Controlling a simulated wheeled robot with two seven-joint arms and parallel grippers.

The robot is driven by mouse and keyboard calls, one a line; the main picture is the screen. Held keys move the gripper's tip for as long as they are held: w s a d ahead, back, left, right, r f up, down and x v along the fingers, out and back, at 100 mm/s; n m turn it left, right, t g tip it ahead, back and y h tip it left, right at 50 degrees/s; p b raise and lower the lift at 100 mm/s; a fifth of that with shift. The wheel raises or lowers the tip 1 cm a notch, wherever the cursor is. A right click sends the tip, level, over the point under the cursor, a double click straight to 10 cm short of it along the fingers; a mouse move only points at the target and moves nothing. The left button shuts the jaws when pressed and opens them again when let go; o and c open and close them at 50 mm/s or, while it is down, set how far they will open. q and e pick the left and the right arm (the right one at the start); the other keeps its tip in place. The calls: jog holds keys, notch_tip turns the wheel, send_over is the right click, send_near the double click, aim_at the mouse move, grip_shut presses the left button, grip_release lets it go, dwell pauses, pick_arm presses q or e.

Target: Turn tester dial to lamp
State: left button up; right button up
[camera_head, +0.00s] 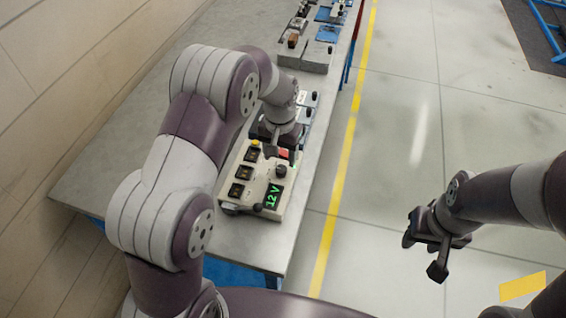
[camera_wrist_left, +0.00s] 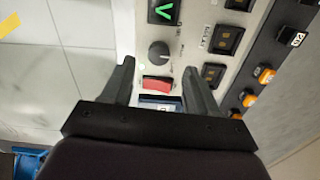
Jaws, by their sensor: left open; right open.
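The tester (camera_head: 233,196) is a cream box on the near end of the metal bench. The round dark dial (camera_head: 281,171) sits between the display and a red rocker switch (camera_head: 284,154). In the left wrist view the dial (camera_wrist_left: 159,54) lies just past the fingertips, between their lines, with the red switch (camera_wrist_left: 157,84) between the fingers. My left gripper (camera_wrist_left: 159,68) is open over the tester; nothing is held, and contact cannot be told. My right gripper (camera_head: 424,250) is open and empty over the floor.
The bench (camera_head: 130,160) runs away toward the top, with several other devices (camera_head: 305,55) farther along it. Several dark square sockets (camera_wrist_left: 228,40) line the tester's face. The floor (camera_head: 440,130) right of the yellow line is clear.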

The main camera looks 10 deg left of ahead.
aim_at(281, 168)
pick_arm(q)
jog(key=f, duration=0.4)
jog(key=shift+w+d+f, duration=0.15)
jog(key=shift+d+f, duration=0.05)
jog(key=shift+f, duration=0.1)
jog(key=shift+s+a+f, duration=0.2)
jog(key=shift+f, duration=0.05)
jog(key=shift+w+d, duration=0.15)
jog(key=c, duration=1)
jog(key=shift+c, duration=0.2)
jog(key=shift+m+p, duration=0.3)
jog(key=shift+m, duration=0.1)
jog(key=m, duration=0.4)
jog(key=shift+m, duration=0.3)
jog(key=shift+w+m+p, duration=0.1)
jog(key=shift+m+p, duration=0.25)
jog(key=shift+m, duration=1.85)
